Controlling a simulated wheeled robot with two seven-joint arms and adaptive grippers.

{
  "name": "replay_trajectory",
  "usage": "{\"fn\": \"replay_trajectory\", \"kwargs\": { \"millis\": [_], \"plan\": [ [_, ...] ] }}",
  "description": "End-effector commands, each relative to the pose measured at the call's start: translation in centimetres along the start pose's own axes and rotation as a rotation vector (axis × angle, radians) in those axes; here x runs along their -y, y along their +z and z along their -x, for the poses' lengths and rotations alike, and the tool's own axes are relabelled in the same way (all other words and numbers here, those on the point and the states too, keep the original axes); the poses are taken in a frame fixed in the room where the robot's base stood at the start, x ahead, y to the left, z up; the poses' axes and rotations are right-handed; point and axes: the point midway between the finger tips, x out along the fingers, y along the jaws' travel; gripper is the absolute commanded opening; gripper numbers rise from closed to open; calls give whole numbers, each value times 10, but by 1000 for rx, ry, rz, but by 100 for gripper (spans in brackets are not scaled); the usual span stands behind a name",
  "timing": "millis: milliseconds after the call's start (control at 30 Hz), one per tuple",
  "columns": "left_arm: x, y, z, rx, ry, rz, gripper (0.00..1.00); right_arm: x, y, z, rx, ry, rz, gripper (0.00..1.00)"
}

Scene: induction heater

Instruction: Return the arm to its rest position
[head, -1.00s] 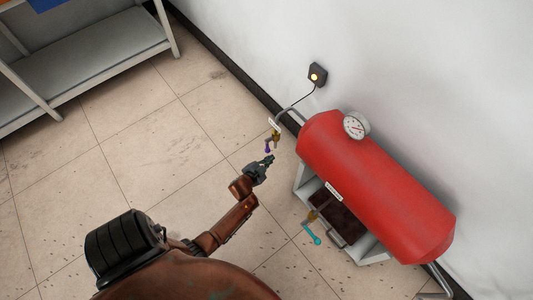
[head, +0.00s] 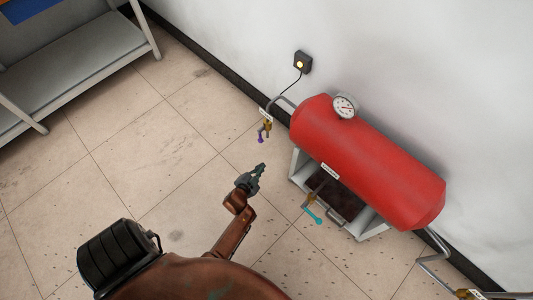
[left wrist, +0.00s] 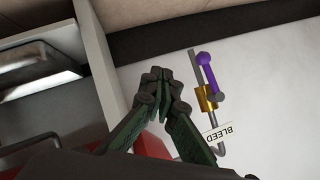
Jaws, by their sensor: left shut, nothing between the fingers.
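My left gripper (head: 258,171) is shut and empty above the floor, left of the heater. In the left wrist view its fingers (left wrist: 161,76) meet at the tips. The red tank (head: 365,160) lies on a grey stand along the wall. A brass valve with a purple handle (head: 261,138) sits at the tank's left end, apart from the gripper. In the left wrist view the purple handle (left wrist: 205,60) shows right of the fingers, with a BLEED tag (left wrist: 218,133) by it. My right gripper is not in view.
A valve with a cyan handle (head: 313,216) sticks out at the stand's front. A gauge (head: 344,106) is on the tank. A wall box (head: 302,63) has a lit yellow button. A grey shelf (head: 80,75) stands at upper left. Floor between is clear.

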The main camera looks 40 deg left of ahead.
Motion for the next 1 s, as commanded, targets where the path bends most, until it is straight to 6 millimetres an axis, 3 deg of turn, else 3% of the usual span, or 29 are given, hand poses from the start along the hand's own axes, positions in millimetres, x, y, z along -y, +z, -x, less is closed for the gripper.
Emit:
{"fn": "replay_trajectory", "kwargs": {
  "millis": [300, 467, 567, 700, 800, 1000],
  "plan": [
    [1, 2, 2, 6, 1, 1, 0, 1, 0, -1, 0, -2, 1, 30],
    [13, 31, 33, 77, 11, 27, 0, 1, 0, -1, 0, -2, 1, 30],
    [15, 58, 75, 159, 47, 73, 0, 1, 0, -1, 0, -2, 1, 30],
    [-8, 86, 151, 293, 159, 160, 0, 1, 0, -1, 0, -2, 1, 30],
    [-35, 97, 210, 387, 262, 221, 0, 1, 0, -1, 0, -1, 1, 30],
    [-74, 101, 288, 506, 410, 295, 0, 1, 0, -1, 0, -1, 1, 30]
  ]
}}
